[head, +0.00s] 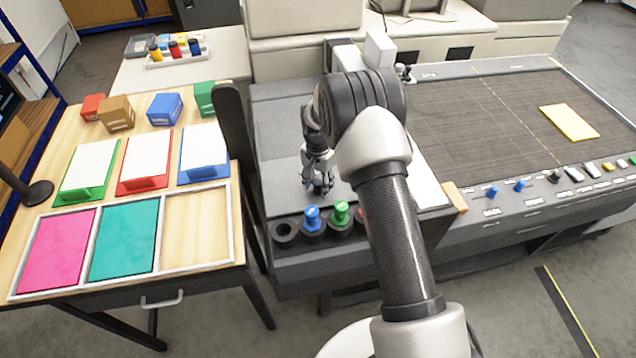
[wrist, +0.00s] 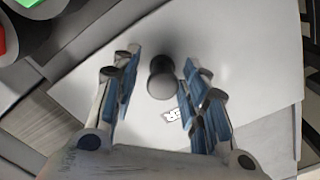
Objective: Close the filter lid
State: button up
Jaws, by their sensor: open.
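In the wrist view a light grey panel (wrist: 110,83) carries a round dark grey knob (wrist: 162,84) and a small printed label (wrist: 173,116). This panel looks like the filter lid; how far it stands open cannot be told. My gripper (wrist: 160,72) is open, with its two blue-padded fingers on either side of the knob. Contact with the knob cannot be made out. In the head view my gripper (head: 319,186) is low over the grey machine top (head: 275,130). My arm hides much of the area to its right.
Blue (head: 312,217) and green (head: 341,212) knobbed pieces sit in round holders along the machine's front. A wooden table (head: 215,110) with coloured blocks and trays stands at left. A dark flat bed (head: 470,120) with a yellow sheet (head: 569,122) lies at right.

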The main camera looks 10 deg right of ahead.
jog(key=shift+r, duration=0.1)
notch_tip(320, 180, up, 12)
dwell(0.5)
jog(key=s+r+n+t+b, duration=0.2)
jog(key=s+r+n+b, duration=0.3)
jog(key=s+r, duration=0.9)
jog(key=s+f+n+t+b, duration=0.1)
jog(key=s+f+n+b, duration=0.1)
jog(key=s, duration=0.9)
jog(key=s+f+n+t+b, duration=0.1)
jog(key=s+b, duration=0.3)
jog(key=s, duration=0.7)
jog(key=shift+f+n+t, duration=0.3)
jog(key=shift+f+n, duration=0.05)
jog(key=shift+n, duration=0.15)
